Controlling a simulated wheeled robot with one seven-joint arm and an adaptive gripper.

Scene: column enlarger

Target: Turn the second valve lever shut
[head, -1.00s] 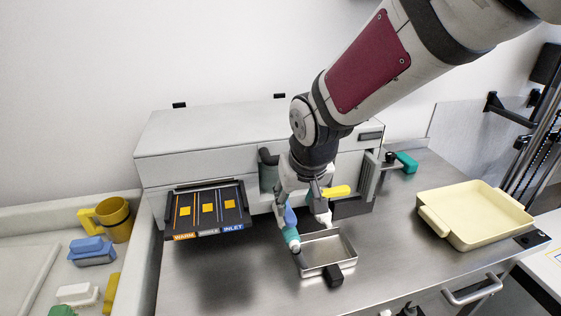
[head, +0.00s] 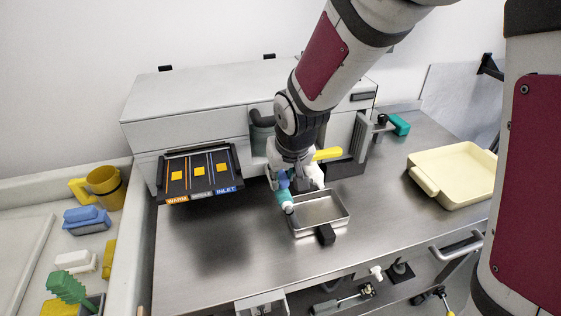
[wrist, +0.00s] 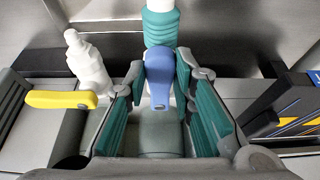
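The blue lever (head: 283,181) stands between the fingers of my gripper (head: 294,184). In the wrist view the blue lever (wrist: 161,66) points along a teal spout (wrist: 160,30) with a white end, in line with it. My gripper (wrist: 161,85) appears open, with one teal-padded finger on each side of the lever. I cannot tell whether either pad touches it. The neighbouring yellow lever (head: 327,154) is turned sideways across its white spout (wrist: 88,62); it also shows at the left of the wrist view (wrist: 60,99).
A metal drip tray (head: 344,222) lies below the spouts. A labelled panel (head: 203,178) juts out left of the valves, close beside my gripper. A cream tray (head: 455,170) stands right on the steel counter (head: 215,255). A teal handle (head: 399,125) sticks out behind.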

